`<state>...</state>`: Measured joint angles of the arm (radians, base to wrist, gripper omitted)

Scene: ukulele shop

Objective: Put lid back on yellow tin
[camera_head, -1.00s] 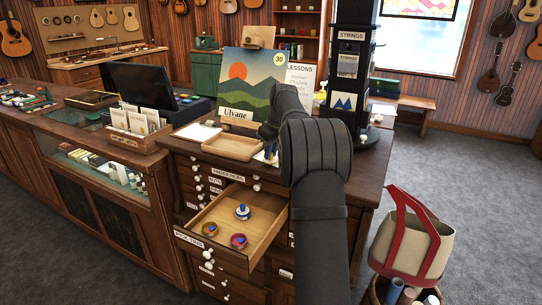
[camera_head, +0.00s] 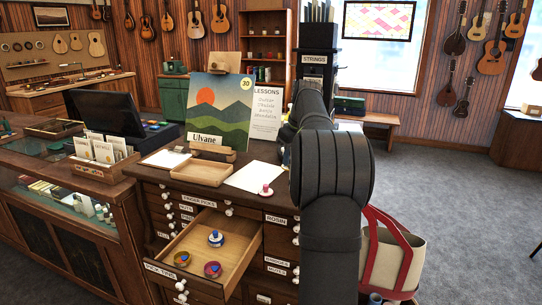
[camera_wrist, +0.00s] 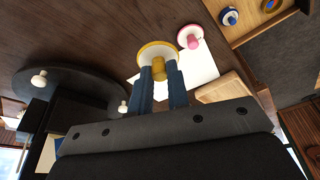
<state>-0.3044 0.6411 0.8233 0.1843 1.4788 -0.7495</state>
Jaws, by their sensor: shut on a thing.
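My gripper (camera_wrist: 161,88) has two blue fingers shut on the yellow knob of a lid (camera_wrist: 150,53). The lid is a pale disc with a yellow rim. In the head view my own arm hides the gripper and this lid. The open drawer (camera_head: 243,243) holds three round tins. The yellow tin (camera_head: 181,259) is at the front left, with blue showing inside. A tin with a blue lid (camera_head: 216,239) is behind it, and a red tin (camera_head: 212,269) is at the front right. The held lid is apart from the yellow tin.
A pink lid (camera_head: 265,191) sits by white paper (camera_head: 246,178) on the cabinet top, near a wooden tray (camera_head: 201,172). A painting (camera_head: 219,110) on a stand and the strings tower (camera_head: 316,75) rise behind. The drawer's middle right has bare floor.

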